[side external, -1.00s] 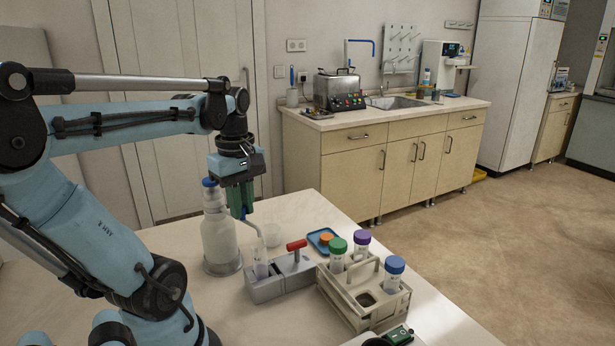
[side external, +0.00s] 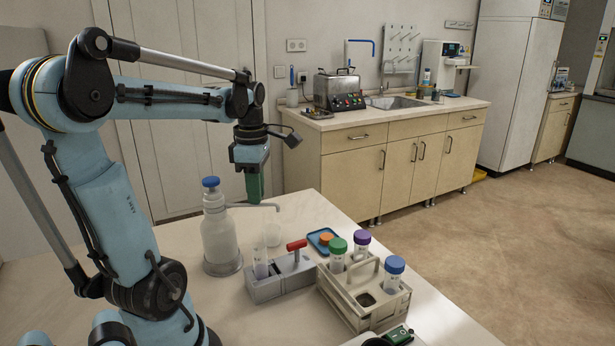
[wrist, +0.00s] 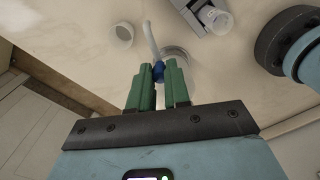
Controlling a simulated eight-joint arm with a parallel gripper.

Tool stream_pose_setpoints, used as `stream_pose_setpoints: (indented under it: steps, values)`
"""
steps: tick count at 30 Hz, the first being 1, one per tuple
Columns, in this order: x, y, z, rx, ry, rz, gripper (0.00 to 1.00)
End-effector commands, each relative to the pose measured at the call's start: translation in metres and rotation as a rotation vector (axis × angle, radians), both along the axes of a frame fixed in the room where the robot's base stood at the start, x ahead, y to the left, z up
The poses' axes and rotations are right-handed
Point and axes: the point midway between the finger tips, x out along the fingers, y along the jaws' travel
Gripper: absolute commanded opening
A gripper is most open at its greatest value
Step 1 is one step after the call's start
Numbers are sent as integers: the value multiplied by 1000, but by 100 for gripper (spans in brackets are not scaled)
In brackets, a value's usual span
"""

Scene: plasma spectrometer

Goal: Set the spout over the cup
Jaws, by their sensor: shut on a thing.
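A white bottle (side external: 218,237) with a blue cap (side external: 211,183) stands at the table's back left. Its thin grey spout (side external: 268,205) points right, with the tip bent down. In the side view the tip appears above the small translucent cup (side external: 273,235). In the wrist view the spout (wrist: 151,38) runs beside the cup (wrist: 124,31), so I cannot tell whether the tip is directly over it.
A grey holder (side external: 280,279) with a clear tube and a red-handled tool stands in front of the cup. A beige rack (side external: 365,293) holds capped tubes at right. A blue tray (side external: 322,239) with an orange cap lies behind the rack.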

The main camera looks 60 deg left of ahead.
Motion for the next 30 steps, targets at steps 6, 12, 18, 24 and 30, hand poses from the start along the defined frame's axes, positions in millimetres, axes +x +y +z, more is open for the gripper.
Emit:
stream_pose_setpoints:
  steps: [6, 12, 18, 24, 30]
  values:
    - [7, 19, 0, 0, -1, 203, 0]
    - [9, 33, 0, 0, -1, 369, 0]
    - [9, 44, 0, 0, -1, 493, 0]
    - [8, 51, 0, 0, -1, 568, 0]
    - [7, 54, 0, 0, -1, 600, 0]
